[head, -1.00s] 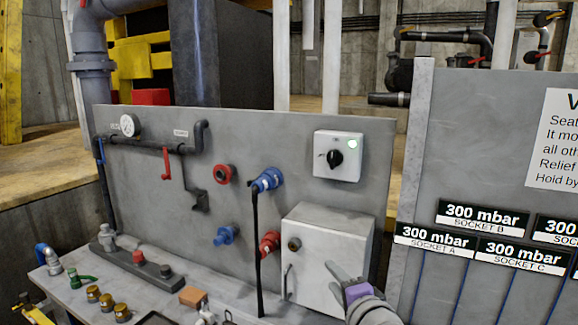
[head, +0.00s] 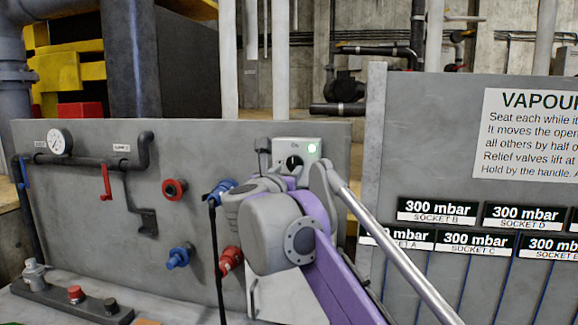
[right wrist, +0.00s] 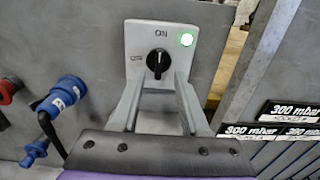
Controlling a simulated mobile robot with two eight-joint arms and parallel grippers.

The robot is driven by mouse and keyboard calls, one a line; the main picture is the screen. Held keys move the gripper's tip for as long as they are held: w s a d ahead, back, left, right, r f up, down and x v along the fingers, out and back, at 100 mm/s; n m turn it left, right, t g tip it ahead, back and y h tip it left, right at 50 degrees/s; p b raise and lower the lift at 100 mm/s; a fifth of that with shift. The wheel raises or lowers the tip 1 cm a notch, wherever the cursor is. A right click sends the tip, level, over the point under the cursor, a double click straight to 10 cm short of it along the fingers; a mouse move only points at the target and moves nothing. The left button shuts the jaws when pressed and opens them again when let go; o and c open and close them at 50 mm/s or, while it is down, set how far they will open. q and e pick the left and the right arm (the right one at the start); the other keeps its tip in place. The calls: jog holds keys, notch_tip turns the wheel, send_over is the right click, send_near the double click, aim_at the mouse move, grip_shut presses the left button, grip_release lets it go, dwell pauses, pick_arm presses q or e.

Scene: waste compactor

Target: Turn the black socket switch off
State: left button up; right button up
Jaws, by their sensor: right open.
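The black socket switch (head: 293,163) is a round knob on a white box (head: 311,149) on the grey panel. A lit green lamp is at the box's upper right. In the right wrist view the knob (right wrist: 157,62) stands upright, its light mark pointing up to "ON"; another label is at its left. My right gripper (head: 281,166) is in front of the box and partly hides it in the head view. In the right wrist view its two fingers (right wrist: 158,82) are open and empty, one to each side just below the knob. My left gripper is not in view.
A blue plug (head: 220,190) with a black cable is left of my right arm. Red sockets (head: 174,190) and a blue socket (head: 179,256) are on the panel. A sign board (head: 425,150) stands at the right.

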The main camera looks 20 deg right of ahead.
aim_at(293, 164)
jog(key=shift+x, duration=2.4)
grip_shut()
